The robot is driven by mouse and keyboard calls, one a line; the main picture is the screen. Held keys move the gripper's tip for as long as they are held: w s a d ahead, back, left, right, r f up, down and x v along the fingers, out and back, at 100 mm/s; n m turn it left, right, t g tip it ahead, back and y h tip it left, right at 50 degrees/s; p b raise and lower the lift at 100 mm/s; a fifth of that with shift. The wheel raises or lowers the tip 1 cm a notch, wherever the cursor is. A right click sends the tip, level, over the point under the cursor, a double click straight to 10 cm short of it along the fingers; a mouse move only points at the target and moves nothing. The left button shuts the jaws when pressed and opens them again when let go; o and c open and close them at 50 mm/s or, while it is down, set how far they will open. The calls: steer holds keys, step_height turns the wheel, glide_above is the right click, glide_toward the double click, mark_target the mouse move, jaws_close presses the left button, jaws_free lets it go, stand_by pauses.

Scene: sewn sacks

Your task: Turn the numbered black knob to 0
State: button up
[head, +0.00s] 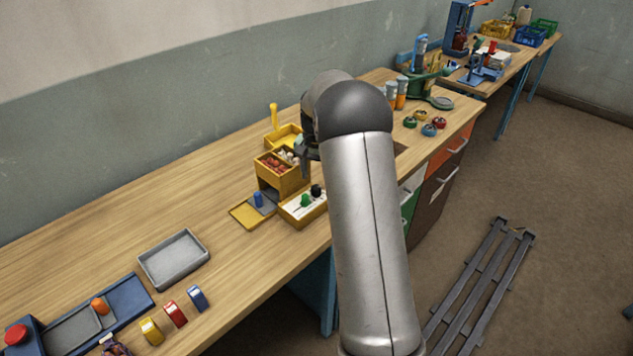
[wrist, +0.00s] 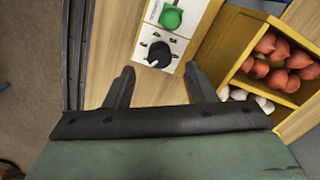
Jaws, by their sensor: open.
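The black knob (wrist: 158,54) sits on a white panel with dial marks around it, in the wrist view just beyond my fingertips. Its numbers are too small to read. In the head view the black knob (head: 316,191) is on the white-topped yellow box, beside a green knob (head: 305,200). The green knob also shows in the wrist view (wrist: 172,17). My gripper (wrist: 160,80) is open and empty, its two fingers spread to either side below the black knob and not touching it. In the head view my arm hides most of the gripper (head: 308,155).
A yellow wooden bin (wrist: 262,70) with red and white pieces stands close to the right finger in the wrist view. It also shows in the head view (head: 283,180). A grey tray (head: 174,259) lies on the bench to the left.

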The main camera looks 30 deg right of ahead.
mark_target(316, 187)
steer(key=shift+f+p, duration=0.35)
steer(key=shift+f, duration=1.95)
steer(key=shift+c, duration=0.2)
steer(key=c, duration=0.9)
